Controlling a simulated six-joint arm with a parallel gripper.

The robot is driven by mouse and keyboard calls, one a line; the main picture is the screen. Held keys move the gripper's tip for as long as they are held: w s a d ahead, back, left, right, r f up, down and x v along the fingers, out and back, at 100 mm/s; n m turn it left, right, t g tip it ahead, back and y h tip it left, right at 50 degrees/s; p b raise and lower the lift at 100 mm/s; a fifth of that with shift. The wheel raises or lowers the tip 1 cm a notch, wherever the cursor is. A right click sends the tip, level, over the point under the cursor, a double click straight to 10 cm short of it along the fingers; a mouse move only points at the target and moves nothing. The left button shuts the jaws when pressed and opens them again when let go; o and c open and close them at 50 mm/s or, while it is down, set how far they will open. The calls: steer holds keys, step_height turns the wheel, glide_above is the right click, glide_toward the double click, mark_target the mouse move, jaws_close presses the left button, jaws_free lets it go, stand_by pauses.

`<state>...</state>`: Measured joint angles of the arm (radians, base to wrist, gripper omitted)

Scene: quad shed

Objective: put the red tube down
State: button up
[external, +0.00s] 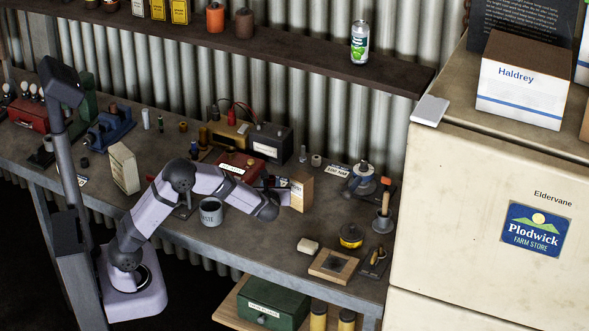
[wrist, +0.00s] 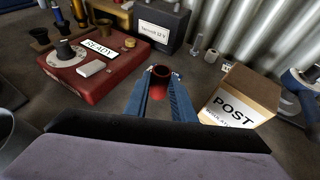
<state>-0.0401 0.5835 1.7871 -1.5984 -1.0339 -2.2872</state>
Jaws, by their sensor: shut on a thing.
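The red tube (wrist: 162,76) shows in the wrist view as a short, dark red cylinder with an open round top, standing roughly upright between the blue fingers. My gripper (wrist: 162,86) is shut on it. Its lower end is hidden, so I cannot tell whether it touches the bench. In the external view my gripper (external: 277,188) is low over the bench, between the red box and the tan POST box. The tube cannot be made out there.
The red box (wrist: 90,75) with a dial and a READY label is to the left. The POST box (wrist: 247,92) is close on the right. A black battery (wrist: 160,25) stands behind. A grey mug (external: 211,212) stands near the bench (external: 285,240), which has bare surface in front.

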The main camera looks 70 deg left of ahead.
steer(key=shift+f, duration=1)
steer(key=shift+f, duration=0.25)
steer(key=o, duration=1)
steer(key=shift+r, duration=0.1)
steer(key=shift+r, duration=0.1)
steer(key=shift+r, duration=0.15)
steer(key=b+v, duration=0.3)
steer(key=v, duration=0.9)
